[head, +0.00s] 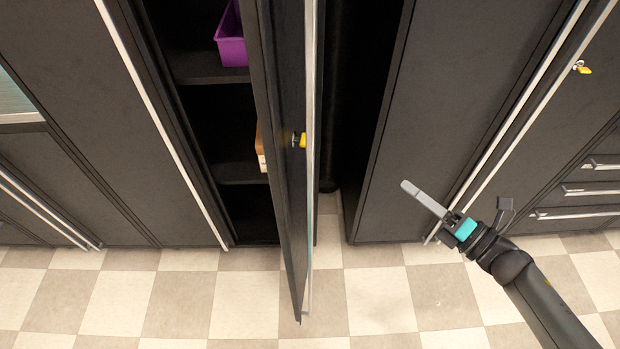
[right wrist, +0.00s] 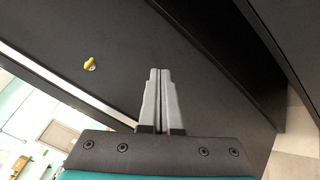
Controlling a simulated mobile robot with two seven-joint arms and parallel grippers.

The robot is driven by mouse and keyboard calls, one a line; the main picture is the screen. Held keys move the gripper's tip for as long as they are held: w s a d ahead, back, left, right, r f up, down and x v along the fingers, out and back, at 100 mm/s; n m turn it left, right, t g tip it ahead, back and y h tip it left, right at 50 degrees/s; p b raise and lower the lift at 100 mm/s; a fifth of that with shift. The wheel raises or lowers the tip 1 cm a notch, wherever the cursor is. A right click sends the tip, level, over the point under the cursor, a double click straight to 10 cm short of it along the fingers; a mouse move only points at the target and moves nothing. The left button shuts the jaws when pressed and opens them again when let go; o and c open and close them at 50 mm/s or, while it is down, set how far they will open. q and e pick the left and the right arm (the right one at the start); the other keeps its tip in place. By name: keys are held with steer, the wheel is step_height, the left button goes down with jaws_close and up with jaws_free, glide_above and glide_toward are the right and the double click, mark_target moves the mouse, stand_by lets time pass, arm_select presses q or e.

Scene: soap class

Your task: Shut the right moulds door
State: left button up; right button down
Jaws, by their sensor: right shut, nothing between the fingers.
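The right moulds door (head: 290,190) stands open as a dark panel, seen nearly edge-on in the head view, with a pale strip along its edge and a yellow key (head: 299,140). The dark cabinet opening is to its left. My right gripper (head: 406,186) is shut and empty, to the right of the door and apart from it, pointing up and left. In the right wrist view its closed fingers (right wrist: 160,72) lie in front of a dark panel (right wrist: 110,35) with a yellow key (right wrist: 89,63), which looks like this door's outer face. My left gripper is not in view.
A purple bin (head: 231,38) and a tan box (head: 260,148) sit on the cabinet's shelves (head: 215,70). Closed dark cabinets (head: 440,100) stand to the right, with a dark gap beside the door. The checkered floor (head: 380,300) in front is clear.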

steer(key=s+a+r+n+g+y, duration=0.4)
steer(key=a+r+n+g+y, duration=0.15)
steer(key=r+n, duration=0.5)
steer(key=n+g, duration=0.6)
steer(key=n, duration=0.3)
glide_toward(286, 183)
steer(key=shift+m+t, duration=0.25)
steer(key=shift+t, duration=0.2)
steer(key=a+p, duration=0.1)
steer(key=a, duration=0.1)
steer(key=a+p, duration=0.1)
steer(key=a, duration=0.1)
steer(key=w+a+p, duration=0.1)
steer(key=a, duration=0.1)
steer(key=shift+a+f, duration=0.15)
steer(key=shift+a, duration=0.2)
